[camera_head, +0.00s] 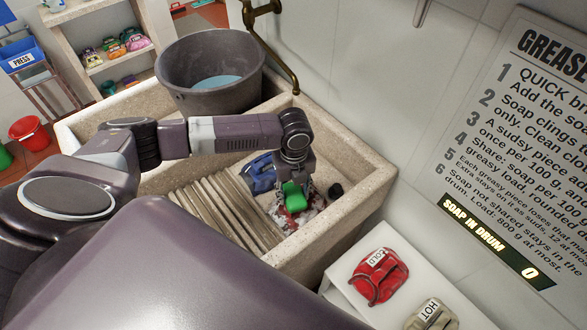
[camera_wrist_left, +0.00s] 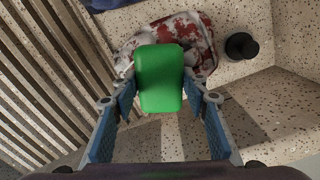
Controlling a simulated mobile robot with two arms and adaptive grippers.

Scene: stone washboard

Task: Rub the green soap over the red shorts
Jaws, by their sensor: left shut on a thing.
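The green soap (camera_head: 294,196) is held by my left gripper (camera_head: 294,184) inside the stone washboard basin. In the left wrist view the soap (camera_wrist_left: 160,78) sits between the two fingers of the left gripper (camera_wrist_left: 159,92). The red shorts (camera_head: 292,214), covered with white patches, lie crumpled on the basin floor below the soap. They also show in the left wrist view (camera_wrist_left: 190,30), partly hidden behind the soap. I cannot tell whether soap and shorts touch. My right gripper is in neither view.
The ribbed washboard (camera_head: 215,215) lies left of the shorts. A blue cloth (camera_head: 259,174) lies behind them and a black plug (camera_head: 335,190) to their right. A grey tub (camera_head: 212,75) with water stands at the back. Red (camera_head: 379,276) and beige (camera_head: 432,316) folded cloths lie on a white surface at front right.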

